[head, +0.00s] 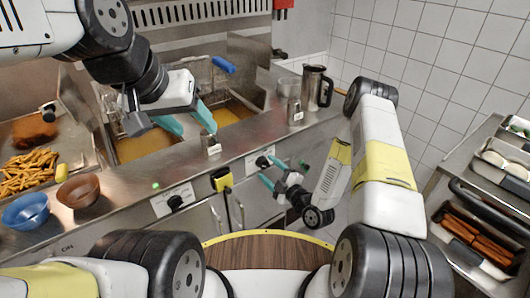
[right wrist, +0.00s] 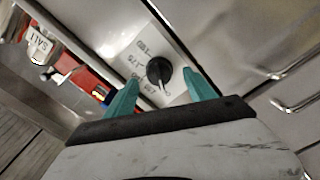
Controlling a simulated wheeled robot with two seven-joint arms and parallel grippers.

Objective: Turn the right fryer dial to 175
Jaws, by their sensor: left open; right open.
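The right fryer dial (head: 262,161) is a black knob on a white plate on the counter's front. It also shows in the right wrist view (right wrist: 159,71), with a pale pointer mark toward the bottom of the picture; the printed numbers are too blurred to read surely. My right gripper (head: 271,171) is open, its teal fingers pointing at the panel. In the right wrist view the fingertips (right wrist: 163,84) stand either side of the dial; I cannot tell whether they touch it. My left gripper (head: 188,120) is open and empty above the counter by the fryer.
The left fryer dial (head: 175,201) sits further left. Shakers (head: 212,143), a metal jug (head: 316,87) and bowls (head: 78,191) stand on the counter. A food rack (head: 490,190) is at right.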

